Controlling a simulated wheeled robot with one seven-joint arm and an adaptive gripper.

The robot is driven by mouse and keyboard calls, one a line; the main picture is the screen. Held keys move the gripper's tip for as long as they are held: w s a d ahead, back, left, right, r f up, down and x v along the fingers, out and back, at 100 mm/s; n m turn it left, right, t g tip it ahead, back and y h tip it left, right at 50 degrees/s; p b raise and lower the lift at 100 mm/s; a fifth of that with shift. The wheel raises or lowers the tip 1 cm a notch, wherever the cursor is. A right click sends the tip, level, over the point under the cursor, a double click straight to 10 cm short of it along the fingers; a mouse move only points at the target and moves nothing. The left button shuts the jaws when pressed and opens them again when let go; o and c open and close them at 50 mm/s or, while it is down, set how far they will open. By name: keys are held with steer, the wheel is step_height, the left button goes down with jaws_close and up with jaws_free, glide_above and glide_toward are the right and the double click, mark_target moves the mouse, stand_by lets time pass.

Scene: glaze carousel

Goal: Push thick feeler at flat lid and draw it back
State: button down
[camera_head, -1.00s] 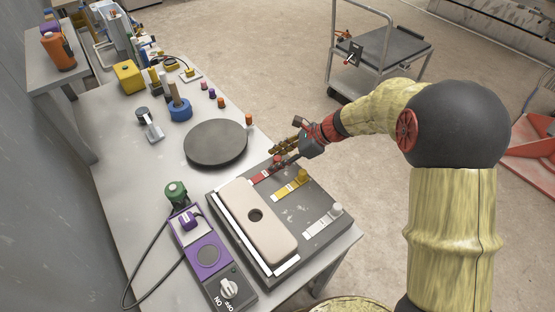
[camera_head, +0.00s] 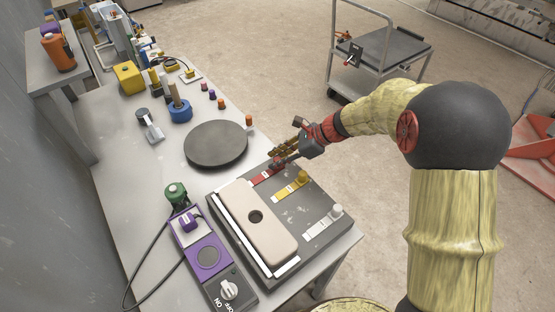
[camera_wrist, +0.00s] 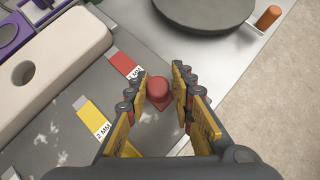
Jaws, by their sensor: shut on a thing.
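The pale flat lid (camera_head: 270,228) has a round hole and lies on a dark plate; its edge also shows in the wrist view (camera_wrist: 62,48). Three feelers lie in a row to its right: red (camera_head: 264,177), yellow (camera_head: 288,190) and white (camera_head: 322,226). Each is a flat strip with a knob. My gripper (camera_wrist: 158,92) is shut on the red feeler's knob (camera_wrist: 158,88), with one finger on each side. The red strip (camera_wrist: 122,64) points towards the lid. The yellow label reads 2 MM; the red label's number is hard to read.
A dark round disc (camera_head: 215,143) sits just beyond the plate, with an orange peg (camera_head: 249,119) beside it. A purple and grey switch box (camera_head: 212,258) stands left of the lid.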

mark_target(286, 165)
steer(key=shift+s+d+f, duration=0.1)
steer(key=shift+s+f, duration=0.15)
steer(key=shift+f, duration=0.1)
steer(key=shift+w+d+p, duration=0.45)
steer(key=shift+d+p, duration=0.05)
steer(key=shift+d, duration=0.15)
steer(key=shift+w+d+p, duration=0.4)
steer(key=shift+d+p, duration=0.1)
steer(key=shift+d, duration=0.15)
steer(key=shift+f, duration=0.1)
steer(key=c, duration=1.9)
jaws_free()
steer(key=shift+s, duration=0.1)
steer(key=shift+o, duration=1.4)
steer(key=shift+d, duration=0.15)
steer(key=shift+w+r, duration=0.2)
steer(key=shift+d+r, duration=0.1)
steer(key=shift+r, duration=0.15)
steer(key=v, duration=1.1)
steer(key=shift+d, duration=0.2)
